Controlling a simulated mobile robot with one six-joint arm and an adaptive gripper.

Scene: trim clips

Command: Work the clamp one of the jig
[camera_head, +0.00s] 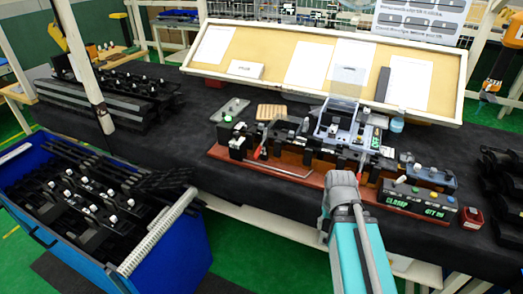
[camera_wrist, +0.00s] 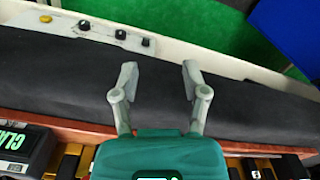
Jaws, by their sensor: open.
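The jig stands on a reddish-brown base board (camera_head: 300,177) on the black-covered table in the head view. It carries black blocks and a blue-grey raised fixture (camera_head: 345,128). Red-tipped parts show at its left (camera_head: 257,156) and near my arm (camera_head: 360,173); I cannot tell which belongs to clamp one. In the wrist view my gripper (camera_wrist: 160,72) is open and empty over black cloth, with the base board's edge (camera_wrist: 75,127) below it in the picture. In the head view my arm covers part of the jig's front, and the fingers cannot be made out.
A display box (camera_head: 420,206) with green lettering sits at the board's right end, beside a small red box (camera_head: 471,218). A blue bin (camera_head: 180,240) of black parts stands at left. A tilted board with papers (camera_head: 270,50) stands behind. Black cloth in front is clear.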

